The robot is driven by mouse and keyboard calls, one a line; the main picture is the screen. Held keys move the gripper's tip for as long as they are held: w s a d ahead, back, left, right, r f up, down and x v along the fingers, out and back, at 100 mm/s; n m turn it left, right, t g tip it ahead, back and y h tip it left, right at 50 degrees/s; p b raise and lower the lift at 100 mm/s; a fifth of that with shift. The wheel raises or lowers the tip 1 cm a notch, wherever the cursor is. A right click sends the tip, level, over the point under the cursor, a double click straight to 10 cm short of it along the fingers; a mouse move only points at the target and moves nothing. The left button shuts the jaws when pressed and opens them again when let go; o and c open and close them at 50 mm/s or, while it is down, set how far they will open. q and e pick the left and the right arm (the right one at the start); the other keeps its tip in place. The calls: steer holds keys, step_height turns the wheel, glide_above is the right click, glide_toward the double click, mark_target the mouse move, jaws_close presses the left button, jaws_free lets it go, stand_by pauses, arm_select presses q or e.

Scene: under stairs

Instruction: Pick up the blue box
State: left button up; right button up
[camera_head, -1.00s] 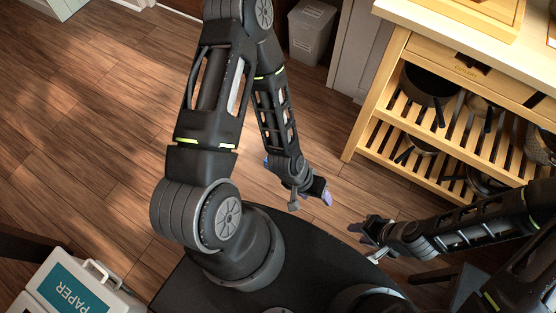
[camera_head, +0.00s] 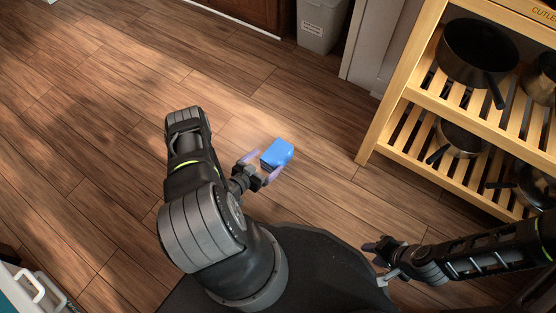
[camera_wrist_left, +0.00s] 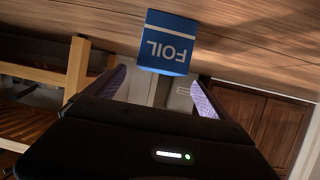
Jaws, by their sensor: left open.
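The blue box (camera_head: 278,153) lies on the wooden floor ahead of my base in the head view. In the left wrist view the blue box (camera_wrist_left: 168,42) shows the word FOIL upside down. My left gripper (camera_head: 259,170) is open and low, with its pale purple fingertips at the near side of the box. In the left wrist view the open left gripper (camera_wrist_left: 158,88) has one finger to each side, with the box just beyond the tips. I cannot tell whether they touch it. My right gripper (camera_head: 376,251) is apart, at the right; its opening is unclear.
A wooden shelf (camera_head: 399,95) with dark pans stands at the right. A grey bin (camera_head: 322,25) stands at the back. A white case (camera_head: 30,290) is at the lower left. The floor left of the box is clear.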

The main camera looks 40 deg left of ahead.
mark_target(273, 156)
arm_select(q)
steer(key=shift+b+x, duration=0.4)
steer(key=shift+x, duration=0.6)
steer(key=shift+w+f, duration=0.1)
steer(key=shift+w, duration=0.2)
steer(key=shift+f, duration=0.1)
steer(key=b+x, duration=0.2)
steer(key=x, duration=0.2)
steer(key=shift+w+f, duration=0.1)
steer(key=shift+f, duration=0.15)
steer(key=shift+w+b, duration=0.3)
steer(key=shift+w, duration=0.1)
steer(key=shift+c, duration=0.4)
steer(key=c, duration=1.7)
